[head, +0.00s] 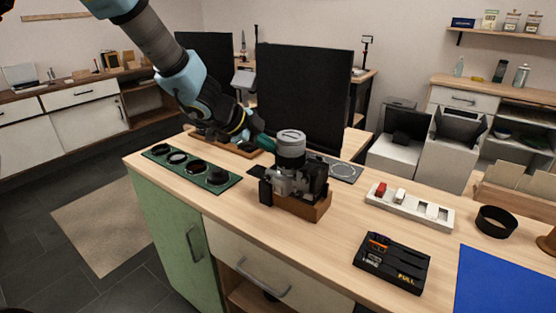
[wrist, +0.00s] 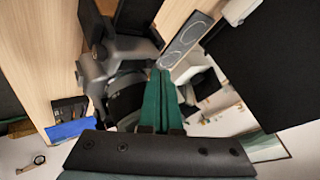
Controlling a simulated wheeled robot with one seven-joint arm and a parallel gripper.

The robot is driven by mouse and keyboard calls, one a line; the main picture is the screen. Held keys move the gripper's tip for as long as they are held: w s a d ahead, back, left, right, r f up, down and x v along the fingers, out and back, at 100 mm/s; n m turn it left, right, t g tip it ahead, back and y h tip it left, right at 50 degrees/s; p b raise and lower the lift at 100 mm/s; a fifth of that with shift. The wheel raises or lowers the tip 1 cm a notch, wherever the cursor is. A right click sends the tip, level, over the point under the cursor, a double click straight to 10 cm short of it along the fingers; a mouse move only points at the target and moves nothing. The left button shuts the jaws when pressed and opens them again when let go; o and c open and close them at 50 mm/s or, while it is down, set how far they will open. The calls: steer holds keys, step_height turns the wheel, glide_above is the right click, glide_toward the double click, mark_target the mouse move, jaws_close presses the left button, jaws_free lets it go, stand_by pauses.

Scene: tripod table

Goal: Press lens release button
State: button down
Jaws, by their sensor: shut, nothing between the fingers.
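A grey and black camera (head: 297,182) sits on a wooden block (head: 305,207) near the middle of the table. Its lens (head: 290,142), a light grey cylinder, points upward. In the wrist view the camera (wrist: 95,75) is at the left, with a dark round part facing my fingers. My gripper (head: 268,144) is behind and left of the lens in the head view. Its teal fingers (wrist: 160,74) are shut together and empty, close beside the camera. I cannot tell whether they touch it. I cannot make out the lens release button in either view.
A green tray (head: 229,184) with several round lens parts lies at the left. A black panel (head: 300,95) stands behind the camera. A white slotted holder (head: 408,207), a black case (head: 392,265), a black ring (head: 496,221) and a blue mat (head: 500,285) lie to the right.

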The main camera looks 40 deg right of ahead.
steer(key=shift+f, duration=0.35)
stand_by(0.3)
steer(key=shift+r, duration=0.1)
steer(key=shift+r+p, duration=0.7)
steer(key=shift+p, duration=0.1)
step_height(320, 180, up, 5)
steer(key=p, duration=0.5)
steer(key=shift+p, duration=0.3)
stand_by(0.7)
